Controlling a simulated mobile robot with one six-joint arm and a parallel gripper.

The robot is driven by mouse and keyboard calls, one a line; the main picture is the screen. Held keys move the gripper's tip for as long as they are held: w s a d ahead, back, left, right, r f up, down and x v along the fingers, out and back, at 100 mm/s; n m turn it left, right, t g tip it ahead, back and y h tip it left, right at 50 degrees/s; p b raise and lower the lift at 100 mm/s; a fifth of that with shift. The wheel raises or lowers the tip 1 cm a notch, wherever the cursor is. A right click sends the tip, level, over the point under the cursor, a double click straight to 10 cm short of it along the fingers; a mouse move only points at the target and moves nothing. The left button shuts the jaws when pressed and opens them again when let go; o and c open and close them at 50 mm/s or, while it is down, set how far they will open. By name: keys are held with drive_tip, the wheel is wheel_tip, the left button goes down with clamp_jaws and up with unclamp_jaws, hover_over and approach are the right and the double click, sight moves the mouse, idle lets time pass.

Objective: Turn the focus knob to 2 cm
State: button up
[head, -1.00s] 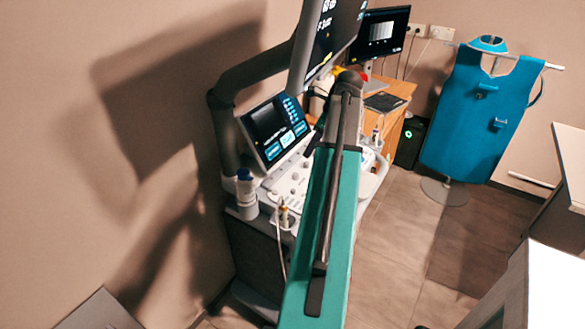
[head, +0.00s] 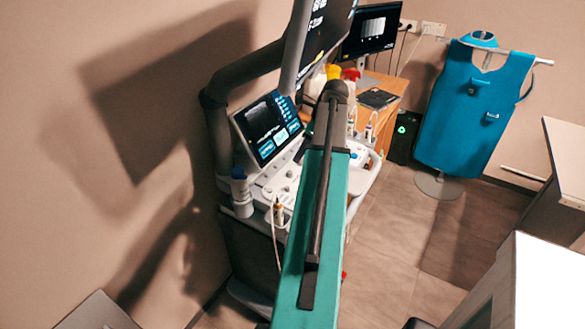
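The ultrasound machine's control panel (head: 284,180) shows left of my arm, with several small knobs and buttons. I cannot tell which one is the focus knob, and no focus reading is legible. The tilted touch screen (head: 265,128) behind the panel is lit with blue buttons. The large monitor (head: 325,30) above is partly cut off by the top edge. My teal arm crosses the middle of the view and covers part of the panel. My gripper is not visible.
A probe (head: 278,212) with a cable hangs at the panel's near edge, beside a white bottle (head: 241,192). A wooden desk (head: 392,88) with a monitor (head: 375,32) stands behind. A blue apron (head: 470,105) hangs on a stand at right. Floor (head: 390,240) right of the machine is clear.

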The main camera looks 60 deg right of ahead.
sight(290, 172)
drive_tip(key=shift+p+x, duration=0.95)
drive_tip(key=shift+x, duration=4.05)
drive_tip(key=shift+c, duration=0.3)
clamp_jaws()
